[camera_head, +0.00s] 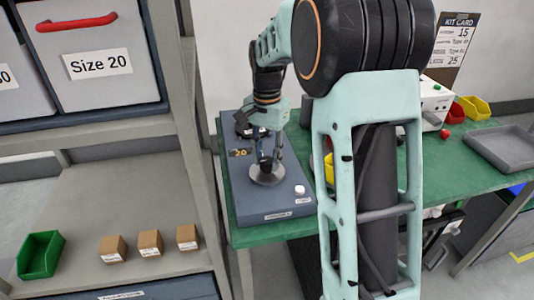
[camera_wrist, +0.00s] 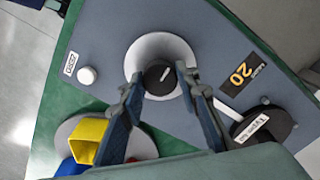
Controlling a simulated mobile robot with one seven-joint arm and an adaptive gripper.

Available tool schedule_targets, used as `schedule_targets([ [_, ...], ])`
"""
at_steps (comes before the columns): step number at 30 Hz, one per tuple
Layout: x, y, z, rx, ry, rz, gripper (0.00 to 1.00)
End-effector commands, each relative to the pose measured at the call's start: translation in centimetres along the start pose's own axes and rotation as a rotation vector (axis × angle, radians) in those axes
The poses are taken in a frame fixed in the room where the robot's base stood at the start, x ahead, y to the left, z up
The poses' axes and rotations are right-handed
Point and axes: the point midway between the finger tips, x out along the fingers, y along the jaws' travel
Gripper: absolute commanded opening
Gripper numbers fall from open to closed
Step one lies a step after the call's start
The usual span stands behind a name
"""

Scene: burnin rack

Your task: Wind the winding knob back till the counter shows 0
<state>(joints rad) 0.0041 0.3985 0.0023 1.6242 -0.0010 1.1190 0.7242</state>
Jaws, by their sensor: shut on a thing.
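The winding knob (camera_wrist: 159,79) is a black round cap with a white pointer line, in the middle of a pale round dial plate (camera_wrist: 152,50) on a blue-grey unit (camera_wrist: 105,30). In the head view the knob (camera_head: 266,166) stands on the same unit (camera_head: 262,200). The counter (camera_wrist: 241,74) is a dark window with yellow digits that read 20; it also shows in the head view (camera_head: 240,153). My gripper (camera_wrist: 160,82) points down with one finger on each side of the knob, shut on it. It shows in the head view (camera_head: 267,152), partly hiding the knob.
A white button (camera_wrist: 87,76) sits on the unit, and a black labelled part (camera_wrist: 262,126) lies beside the counter. Yellow, blue and red pieces (camera_wrist: 92,140) lie near the unit. A shelf rack (camera_head: 130,170) stands close on the left. A grey tray (camera_head: 505,148) is at right.

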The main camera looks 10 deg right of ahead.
Motion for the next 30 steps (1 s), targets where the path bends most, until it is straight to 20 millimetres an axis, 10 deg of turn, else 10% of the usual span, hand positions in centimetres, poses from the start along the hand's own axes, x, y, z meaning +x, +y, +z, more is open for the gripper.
schedule_targets([
  [30, -0.2, 0.04, -0.06, 0.919, 0.002, 0.0, 0.05],
])
